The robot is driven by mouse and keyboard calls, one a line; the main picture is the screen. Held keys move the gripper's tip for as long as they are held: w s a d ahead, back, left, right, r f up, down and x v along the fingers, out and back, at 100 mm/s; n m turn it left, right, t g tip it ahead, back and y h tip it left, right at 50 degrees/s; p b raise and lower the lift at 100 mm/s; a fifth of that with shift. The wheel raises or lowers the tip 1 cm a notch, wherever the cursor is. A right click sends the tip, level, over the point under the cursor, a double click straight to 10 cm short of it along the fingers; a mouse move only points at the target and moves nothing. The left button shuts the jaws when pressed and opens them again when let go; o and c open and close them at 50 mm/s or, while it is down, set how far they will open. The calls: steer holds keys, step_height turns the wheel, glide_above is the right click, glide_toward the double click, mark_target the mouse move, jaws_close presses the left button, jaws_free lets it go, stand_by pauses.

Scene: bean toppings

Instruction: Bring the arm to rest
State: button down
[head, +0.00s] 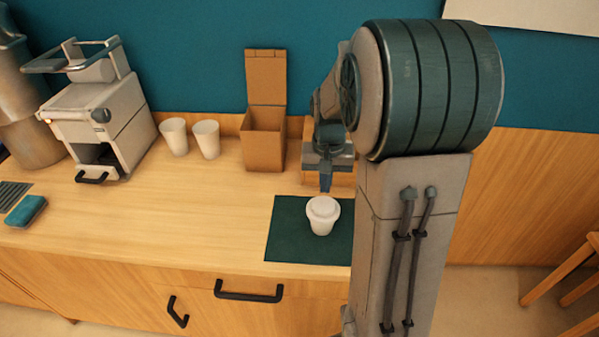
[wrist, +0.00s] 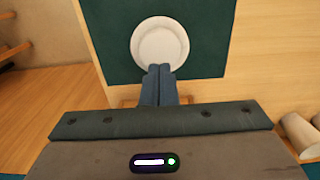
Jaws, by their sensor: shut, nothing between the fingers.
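My gripper (head: 325,183) is shut and empty, pointing down over the back of the counter. In the head view it is just behind and above a lidded white cup (head: 322,216). The cup stands upright on a dark green mat (head: 287,232). In the wrist view my shut fingers (wrist: 158,84) reach toward the round white lid (wrist: 160,44), and their tips overlap its near edge in the picture. Whether they touch it cannot be told there. My arm hides the right part of the mat in the head view.
An open cardboard box (head: 263,140) stands at the back, left of my gripper. Two white cups (head: 174,137) (head: 206,139) and a grey machine (head: 100,115) stand further left. A teal sponge-like block (head: 26,211) lies at the far left. The counter's middle is clear.

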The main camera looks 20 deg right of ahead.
steer(key=s+a+r+n+t, duration=0.1)
steer(key=s+a+r+n, duration=0.1)
steer(key=s, duration=0.6)
steer(key=s+a+r+n+t, duration=0.2)
steer(key=s+a+r, duration=0.3)
steer(key=s+a, duration=0.2)
steer(key=shift+s+r+n, duration=0.2)
steer(key=shift+s+n, duration=0.1)
steer(key=shift+s, duration=0.35)
